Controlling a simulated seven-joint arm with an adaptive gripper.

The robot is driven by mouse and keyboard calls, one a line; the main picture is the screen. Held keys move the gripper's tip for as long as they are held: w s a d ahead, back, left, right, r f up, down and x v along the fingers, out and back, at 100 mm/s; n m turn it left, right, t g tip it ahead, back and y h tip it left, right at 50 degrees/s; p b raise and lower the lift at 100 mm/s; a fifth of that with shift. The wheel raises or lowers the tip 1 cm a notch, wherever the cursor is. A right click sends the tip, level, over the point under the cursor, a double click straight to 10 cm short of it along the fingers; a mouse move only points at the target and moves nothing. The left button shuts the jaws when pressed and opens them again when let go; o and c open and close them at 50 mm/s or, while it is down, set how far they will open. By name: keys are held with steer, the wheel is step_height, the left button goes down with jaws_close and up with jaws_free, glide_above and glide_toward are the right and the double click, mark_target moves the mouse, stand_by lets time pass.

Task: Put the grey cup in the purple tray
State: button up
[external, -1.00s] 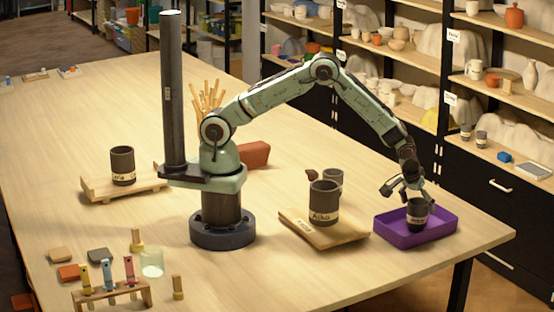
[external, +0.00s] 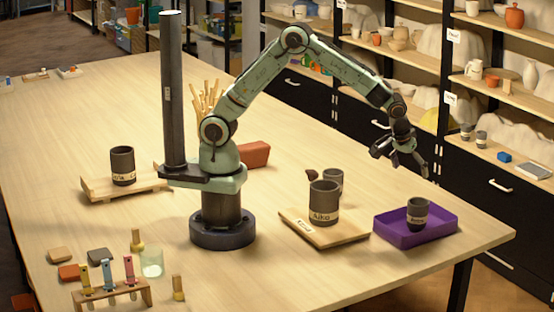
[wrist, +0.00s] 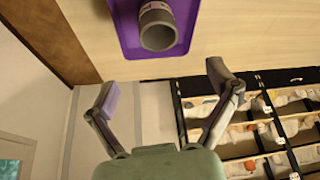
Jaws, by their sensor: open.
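A dark grey cup (external: 417,214) with a pale label band stands upright in the purple tray (external: 400,239), towards its right part. In the wrist view the cup (wrist: 157,28) shows from above, its open mouth visible, inside the tray (wrist: 126,40). My gripper (external: 400,163) is above the tray, apart from the cup, with its fingers spread and nothing between them. In the wrist view my gripper (wrist: 162,84) is also wide open and empty, with the cup beyond the fingertips.
A larger dark cup labelled Aiko (external: 323,203) stands on a wooden board (external: 337,240), left of the tray, with a smaller cup (external: 334,179) behind it. Another dark cup (external: 122,166) stands on a wooden stand at left. Shelves (external: 497,140) rise behind the table.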

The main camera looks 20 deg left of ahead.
steer(key=w+a+r+n+y, duration=0.2)
steer(key=w+a+r, duration=0.3)
steer(key=w+a, duration=0.7)
steer(key=w+a+r+n+g+y, duration=0.1)
steer(key=a+r, duration=0.1)
steer(key=a, duration=0.7)
steer(key=w+a+r+n+g, duration=0.1)
steer(key=w+a+r, duration=0.1)
steer(key=a, duration=0.6)
steer(key=s+a+n+g, duration=0.1)
steer(key=s+a, duration=0.5)
steer(key=a, duration=0.2)
steer(key=s+a+f+n+g, duration=0.1)
steer(key=s+a+n, duration=0.1)
steer(key=s+a, duration=0.4)
steer(key=a, duration=0.3)
steer(key=shift+s+a, duration=0.3)
steer(key=shift+s, duration=0.05)
